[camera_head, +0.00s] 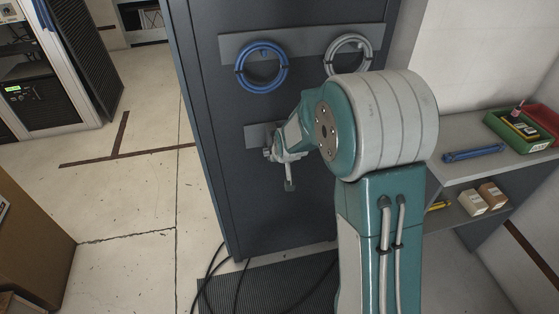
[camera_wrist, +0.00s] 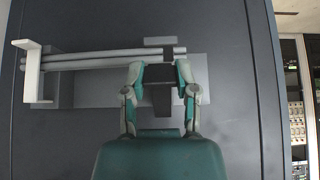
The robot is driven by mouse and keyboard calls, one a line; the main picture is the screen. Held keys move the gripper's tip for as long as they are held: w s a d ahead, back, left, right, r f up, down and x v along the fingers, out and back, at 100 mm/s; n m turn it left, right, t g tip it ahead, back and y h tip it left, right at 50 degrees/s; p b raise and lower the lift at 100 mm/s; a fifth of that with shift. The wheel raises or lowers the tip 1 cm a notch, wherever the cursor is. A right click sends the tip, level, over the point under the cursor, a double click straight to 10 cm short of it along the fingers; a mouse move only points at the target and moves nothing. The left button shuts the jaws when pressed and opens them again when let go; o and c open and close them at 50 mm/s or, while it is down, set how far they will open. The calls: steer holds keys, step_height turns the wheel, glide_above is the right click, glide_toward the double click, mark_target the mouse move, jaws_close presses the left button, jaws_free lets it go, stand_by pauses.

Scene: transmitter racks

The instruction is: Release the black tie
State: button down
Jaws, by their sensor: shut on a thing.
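In the wrist view the black tie (camera_wrist: 168,52) crosses two parallel grey tubes, and a dark tab (camera_wrist: 161,98) reaches down between my fingers. My gripper (camera_wrist: 159,72) is shut on the black tie at the tubes, with one finger on each side; the exact contact is hard to see. The tubes (camera_wrist: 95,58) run left to a white end piece (camera_wrist: 33,72). In the head view my gripper (camera_head: 287,155) is at the cabinet front, beside a small grey plate (camera_head: 258,134), and a thin grey piece (camera_head: 290,178) hangs below it. The tie cannot be made out there.
A dark cabinet (camera_head: 222,120) carries a blue coil (camera_head: 262,88) and a grey coil (camera_head: 340,43) on its upper plate. A shelf (camera_head: 440,170) with a blue tool (camera_head: 474,153) and a green box (camera_head: 515,134) stands at right. Black cables (camera_head: 207,290) lie on the floor.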

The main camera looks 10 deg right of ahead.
steer(key=shift+w+r+g, duration=0.2)
steer(key=shift+r+g, duration=0.3)
steer(key=shift+r, duration=0.3)
steer(key=shift+w+r, duration=0.15)
steer(key=shift+r, duration=0.6)
steer(key=shift+w+r, duration=0.15)
steer(key=shift+r, duration=0.65)
steer(key=shift+c, duration=1.8)
jaws_free()
steer(key=v, duration=1.1)
steer(key=shift+s+r, duration=0.2)
steer(key=shift+s, duration=0.05)
steer(key=shift+a, duration=0.1)
